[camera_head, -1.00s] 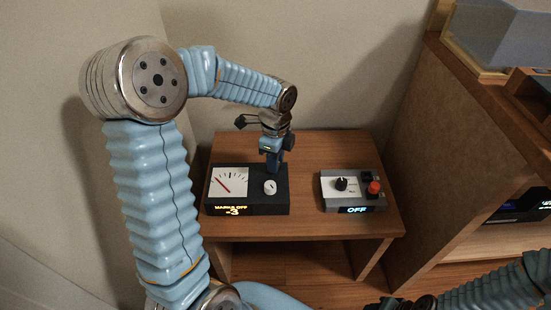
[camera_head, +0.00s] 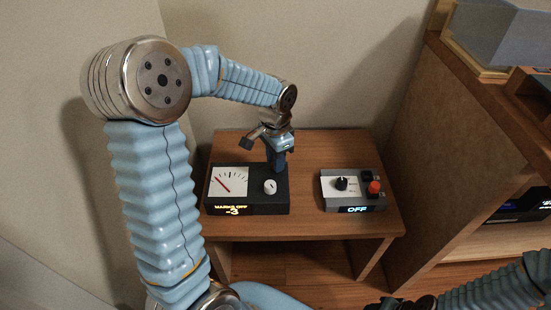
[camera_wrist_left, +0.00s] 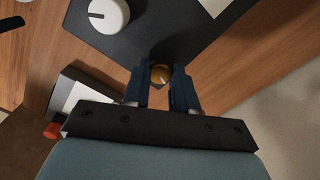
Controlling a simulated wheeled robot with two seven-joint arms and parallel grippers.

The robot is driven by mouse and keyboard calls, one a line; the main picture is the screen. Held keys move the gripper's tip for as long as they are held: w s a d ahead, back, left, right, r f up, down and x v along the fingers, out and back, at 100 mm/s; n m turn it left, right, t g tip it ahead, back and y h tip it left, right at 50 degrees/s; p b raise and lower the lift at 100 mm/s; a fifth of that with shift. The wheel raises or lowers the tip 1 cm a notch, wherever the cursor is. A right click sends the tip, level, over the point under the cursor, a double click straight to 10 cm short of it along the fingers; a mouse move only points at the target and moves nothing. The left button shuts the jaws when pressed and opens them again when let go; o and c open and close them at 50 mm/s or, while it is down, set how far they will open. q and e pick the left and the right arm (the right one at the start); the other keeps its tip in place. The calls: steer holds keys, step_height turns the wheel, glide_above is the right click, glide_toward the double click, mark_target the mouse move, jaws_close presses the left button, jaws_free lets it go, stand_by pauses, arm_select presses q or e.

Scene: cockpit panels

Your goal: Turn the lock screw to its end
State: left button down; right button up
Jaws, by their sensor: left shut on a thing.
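The lock screw, a small round brass-coloured head (camera_wrist_left: 161,74) with a mark on it, sits at the edge of the black meter box (camera_head: 281,202). My left gripper (camera_head: 276,169) points down at the back right of this box. In the left wrist view its two dark blue fingers are shut on the screw, one on each side. In the head view the screw is hidden by the gripper. The box has a white dial (camera_head: 229,181) with a red needle, a white knob (camera_head: 270,186) and a display reading "MARKS OFF -3".
A grey box (camera_head: 371,205) with a black knob, a red button (camera_head: 374,187) and an "OFF" display stands to the right on the wooden table (camera_head: 330,226). A wooden cabinet (camera_head: 440,170) rises further right. My right arm shows at the bottom right.

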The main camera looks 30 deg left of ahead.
arm_select(q)
steer(key=shift+n, duration=2.2)
steer(key=shift+w, duration=0.1)
steer(key=c, duration=0.9)
jaws_free()
steer(key=shift+r, duration=0.1)
step_height(320, 180, up, 14)
steer(key=shift+f+p, duration=0.2)
steer(key=shift+p, duration=0.6)
